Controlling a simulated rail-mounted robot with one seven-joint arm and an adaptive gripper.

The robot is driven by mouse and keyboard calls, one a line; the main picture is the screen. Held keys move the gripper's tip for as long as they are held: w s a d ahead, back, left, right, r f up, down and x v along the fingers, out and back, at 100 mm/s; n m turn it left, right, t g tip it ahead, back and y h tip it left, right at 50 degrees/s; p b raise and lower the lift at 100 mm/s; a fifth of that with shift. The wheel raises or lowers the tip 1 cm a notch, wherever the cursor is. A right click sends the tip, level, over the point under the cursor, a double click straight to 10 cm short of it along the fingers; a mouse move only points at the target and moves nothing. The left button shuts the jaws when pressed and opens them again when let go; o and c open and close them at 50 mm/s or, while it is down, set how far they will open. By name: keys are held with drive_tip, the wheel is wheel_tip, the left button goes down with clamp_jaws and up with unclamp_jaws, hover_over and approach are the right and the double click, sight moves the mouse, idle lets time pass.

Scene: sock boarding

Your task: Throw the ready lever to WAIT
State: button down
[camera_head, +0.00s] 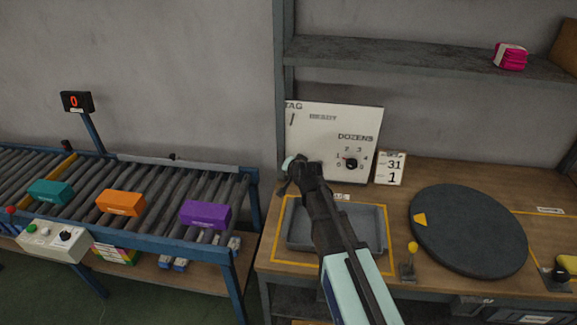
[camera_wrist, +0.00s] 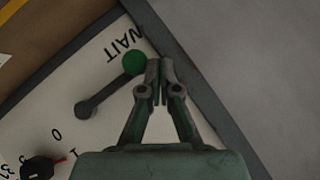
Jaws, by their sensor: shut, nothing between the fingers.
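The ready lever is a dark arm with a green knob (camera_wrist: 134,61) on a white panel in the wrist view. Its knob lies by the printed word WAIT (camera_wrist: 124,46), and its pivot (camera_wrist: 84,109) is farther left. My gripper (camera_wrist: 160,66) is shut and empty, with its fingertips right beside the green knob; I cannot tell whether they touch it. In the head view my gripper (camera_head: 290,172) is at the lower left of the white panel (camera_head: 345,125). It hides the lower left part of that panel, where WAIT is not readable.
A DOZENS dial (camera_head: 351,164) is on the panel. A grey tray (camera_head: 380,250) lies below my arm. A round dark turntable (camera_head: 470,245) and a yellow-knobbed lever (camera_head: 411,248) are to the right. A roller conveyor (camera_head: 150,230) carries teal, orange and purple boxes at left.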

idle(0.3)
drive_tip(key=s+a+r, duration=0.2)
drive_tip(key=s+r, duration=0.5)
drive_tip(key=r, duration=0.3)
drive_tip(key=shift+s+a+r+b, duration=0.2)
drive_tip(key=shift+s+a+b, duration=0.15)
